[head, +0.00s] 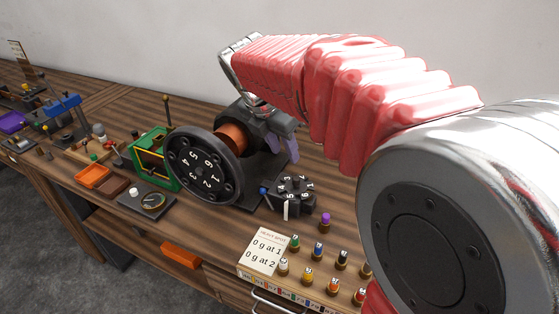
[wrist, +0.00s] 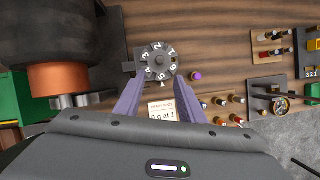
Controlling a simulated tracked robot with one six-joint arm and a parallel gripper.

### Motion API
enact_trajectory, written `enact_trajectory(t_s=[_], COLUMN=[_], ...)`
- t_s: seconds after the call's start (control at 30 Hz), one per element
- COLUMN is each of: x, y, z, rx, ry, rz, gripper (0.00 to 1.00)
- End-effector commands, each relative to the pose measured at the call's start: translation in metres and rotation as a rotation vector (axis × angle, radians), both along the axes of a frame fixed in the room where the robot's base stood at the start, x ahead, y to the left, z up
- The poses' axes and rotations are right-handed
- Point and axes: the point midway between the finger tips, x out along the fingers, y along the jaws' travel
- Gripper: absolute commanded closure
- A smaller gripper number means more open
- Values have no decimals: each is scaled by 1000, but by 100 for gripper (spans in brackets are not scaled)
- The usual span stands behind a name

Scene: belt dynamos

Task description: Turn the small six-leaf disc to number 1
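The small six-leaf disc (head: 293,187) is dark with white numbers on top. It stands on the bench right of the large wheel, with a white pointer (head: 286,210) at its front edge. My gripper (head: 285,147) has purple fingers and is above and behind the disc in the head view. In the wrist view my gripper (wrist: 156,82) is open, its fingers apart on both sides below the disc, with nothing between them.
A large black numbered wheel (head: 206,168) with a copper coil (head: 233,135) stands close left of the disc. A purple-topped peg (head: 325,222), several coloured pegs and a white card (head: 264,253) are in front. A green frame (head: 150,143) and orange tray (head: 93,176) lie left.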

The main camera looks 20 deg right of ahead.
Motion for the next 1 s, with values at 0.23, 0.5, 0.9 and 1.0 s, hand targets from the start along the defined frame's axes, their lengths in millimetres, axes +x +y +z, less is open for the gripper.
enact_trajectory(t_s=[0.23,0.5,0.9,1.0], x=[1,2,11,15], y=[0,-3,-21,-26], z=[0,-8,-58,-72], rx=[-3,-2,-1,-2], ry=[5,4,6,6], rz=[8,6,3,4], gripper=[64,64,64,64])
